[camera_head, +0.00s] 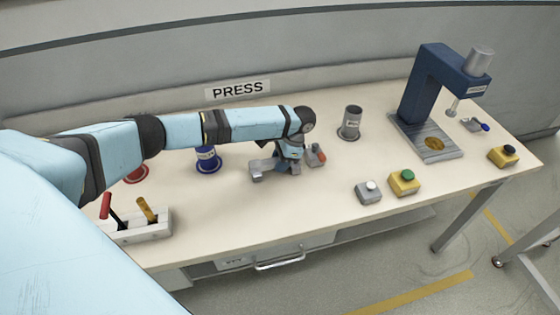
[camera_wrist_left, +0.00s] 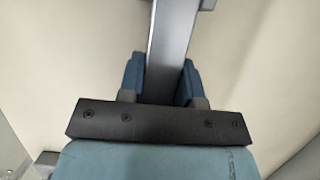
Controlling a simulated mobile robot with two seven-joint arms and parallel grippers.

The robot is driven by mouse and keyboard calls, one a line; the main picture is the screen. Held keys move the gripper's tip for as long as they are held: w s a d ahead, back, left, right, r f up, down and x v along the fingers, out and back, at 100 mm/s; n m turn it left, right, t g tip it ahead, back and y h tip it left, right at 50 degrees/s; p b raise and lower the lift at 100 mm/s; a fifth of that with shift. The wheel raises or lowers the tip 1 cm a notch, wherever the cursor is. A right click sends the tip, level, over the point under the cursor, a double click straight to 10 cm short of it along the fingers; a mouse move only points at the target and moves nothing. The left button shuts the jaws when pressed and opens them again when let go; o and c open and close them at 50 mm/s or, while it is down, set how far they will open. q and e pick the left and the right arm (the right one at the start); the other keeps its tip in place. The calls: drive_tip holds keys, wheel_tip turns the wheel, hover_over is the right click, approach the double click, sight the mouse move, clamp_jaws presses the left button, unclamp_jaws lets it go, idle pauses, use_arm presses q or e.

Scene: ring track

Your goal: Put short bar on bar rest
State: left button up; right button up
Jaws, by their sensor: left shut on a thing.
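My left gripper (camera_head: 289,166) reaches down close to the tabletop near the middle of the table. In the left wrist view its two blue fingers (camera_wrist_left: 161,82) stand on either side of a straight grey bar (camera_wrist_left: 172,45), and they are shut on it. In the head view a low grey metal piece (camera_head: 262,171) shows under and left of the gripper. The gripper partly hides it, and I cannot tell bar from bar rest there, or whether the bar touches a support. My right gripper is in neither view.
A grey block with a red-orange knob (camera_head: 317,156) stands close right of the gripper. A blue container (camera_head: 207,160) is to the left, a grey cup (camera_head: 351,122) behind right. The blue press (camera_head: 423,90), button boxes (camera_head: 404,183) and a handle holder (camera_head: 150,228) stand farther off.

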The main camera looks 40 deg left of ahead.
use_arm(q)
drive_tip(key=o, duration=1.1)
drive_tip(key=shift+c, duration=0.2)
drive_tip(key=v, duration=1.2)
